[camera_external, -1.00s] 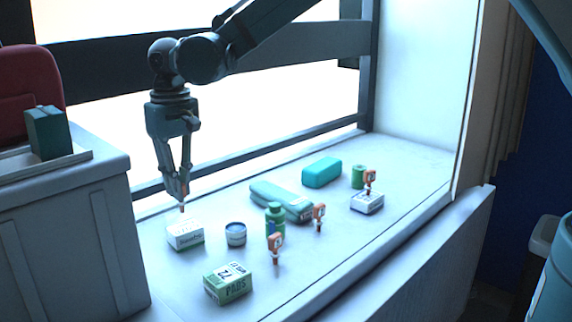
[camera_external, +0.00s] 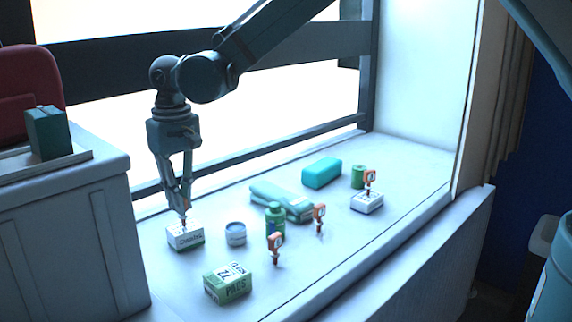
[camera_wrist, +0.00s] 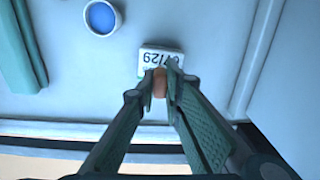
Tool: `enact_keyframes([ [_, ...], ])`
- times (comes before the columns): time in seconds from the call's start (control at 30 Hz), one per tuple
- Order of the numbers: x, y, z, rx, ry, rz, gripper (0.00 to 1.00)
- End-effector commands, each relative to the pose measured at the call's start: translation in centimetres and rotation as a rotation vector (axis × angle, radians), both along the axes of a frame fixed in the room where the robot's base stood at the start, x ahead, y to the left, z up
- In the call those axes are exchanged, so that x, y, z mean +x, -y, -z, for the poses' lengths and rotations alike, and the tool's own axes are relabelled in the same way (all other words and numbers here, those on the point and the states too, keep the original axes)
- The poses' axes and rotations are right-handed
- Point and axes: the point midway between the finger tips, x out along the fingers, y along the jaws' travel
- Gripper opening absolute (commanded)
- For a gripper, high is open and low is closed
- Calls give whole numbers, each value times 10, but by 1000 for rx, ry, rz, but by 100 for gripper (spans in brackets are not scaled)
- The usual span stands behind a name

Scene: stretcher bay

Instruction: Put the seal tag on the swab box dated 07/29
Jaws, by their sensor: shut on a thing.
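The white swab box (camera_external: 185,238) stands at the left of the ledge. In the wrist view, its top (camera_wrist: 152,55) carries upside-down print that appears to read 07/29, partly covered by my fingers. My gripper (camera_external: 184,213) points down over this box, shut on a seal tag. Only a rounded orange part of the held tag (camera_wrist: 160,83) shows between the fingers; its lower end is at or just above the box top, and I cannot tell if they touch. Another white box (camera_external: 366,203) stands at the right, with an orange tag (camera_external: 370,179) upright on it.
Two more orange tags stand upright, at the front (camera_external: 275,246) and middle (camera_external: 319,216). The front right ledge is clear.

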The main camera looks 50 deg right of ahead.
Motion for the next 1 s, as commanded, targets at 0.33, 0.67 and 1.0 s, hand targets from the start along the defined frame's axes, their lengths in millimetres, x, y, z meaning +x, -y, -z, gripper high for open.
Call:
enact_keyframes([
  [0.33,0,0,3,0,0,0,25],
  [0.67,0,0,2,0,0,0,25],
  [1.0,0,0,-23,0,0,0,25],
])
